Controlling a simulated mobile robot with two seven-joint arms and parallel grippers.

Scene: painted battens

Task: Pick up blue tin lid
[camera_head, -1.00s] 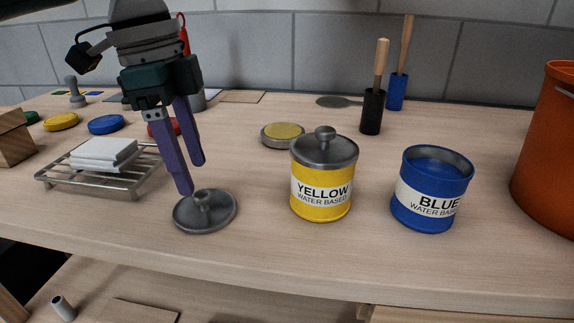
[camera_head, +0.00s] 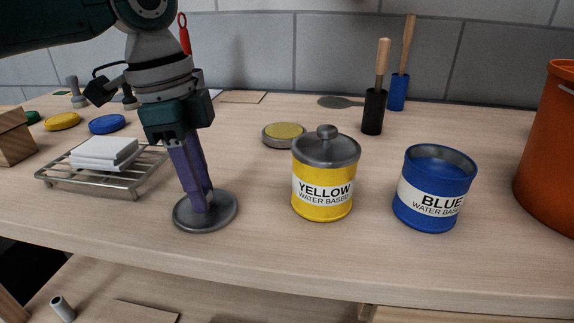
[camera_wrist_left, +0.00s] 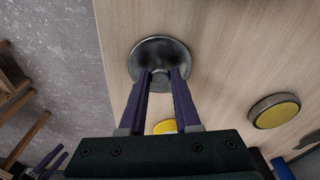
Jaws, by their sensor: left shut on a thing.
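A round grey metal lid (camera_head: 225,216) lies on the bench near its front edge. My left gripper (camera_head: 208,203) is above it with its fingers shut on the lid's knob. In the left wrist view the lid (camera_wrist_left: 160,52) shows beyond the fingertips (camera_wrist_left: 160,76), which sit either side of the knob. The lid looks to be still on or very close to the bench. The open blue tin (camera_head: 434,190), labelled BLUE, stands to the right with no lid on it. My right gripper is not in view.
A yellow tin (camera_head: 322,190) with a knobbed grey lid stands between the gripper and the blue tin. A wire rack (camera_head: 60,180) with white blocks is at left. A round yellow-topped pad (camera_head: 284,134) lies behind. An orange bucket (camera_head: 548,160) stands far right.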

